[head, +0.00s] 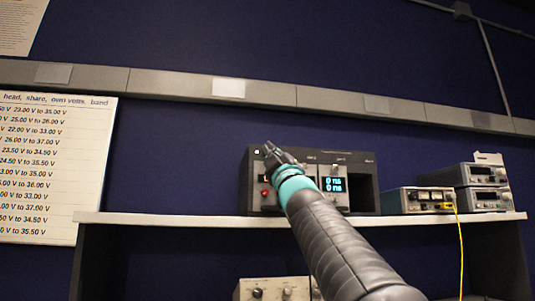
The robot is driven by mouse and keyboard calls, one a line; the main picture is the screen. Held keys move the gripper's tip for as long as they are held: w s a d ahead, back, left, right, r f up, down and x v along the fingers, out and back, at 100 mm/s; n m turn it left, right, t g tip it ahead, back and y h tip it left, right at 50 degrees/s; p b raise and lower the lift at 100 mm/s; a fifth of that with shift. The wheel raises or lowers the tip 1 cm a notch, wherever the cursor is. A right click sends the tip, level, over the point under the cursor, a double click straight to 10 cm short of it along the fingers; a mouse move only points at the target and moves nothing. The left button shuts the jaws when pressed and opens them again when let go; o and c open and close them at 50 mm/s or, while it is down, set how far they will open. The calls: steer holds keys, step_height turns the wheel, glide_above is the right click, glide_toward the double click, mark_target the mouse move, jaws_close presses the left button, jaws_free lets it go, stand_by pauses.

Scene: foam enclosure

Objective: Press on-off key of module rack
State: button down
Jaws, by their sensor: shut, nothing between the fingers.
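The module rack (364,165) is a dark box with lighter front modules, standing on the shelf at the middle of the head view. Whether the tips touch the rack cannot be told. My gripper and arm hide part of the front.
The shelf (170,219) runs across the view. Several smaller instruments (418,200) stand right of the rack, one with a yellow cable (459,240) hanging down. Another instrument (262,290) sits below the shelf. A voltage chart (50,170) hangs at the left.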

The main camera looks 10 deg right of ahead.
steer(key=shift+s, duration=0.1)
steer(key=s+b, duration=0.1)
steer(key=s, duration=0.5)
steer(key=shift+b, duration=0.4)
stand_by(0.4)
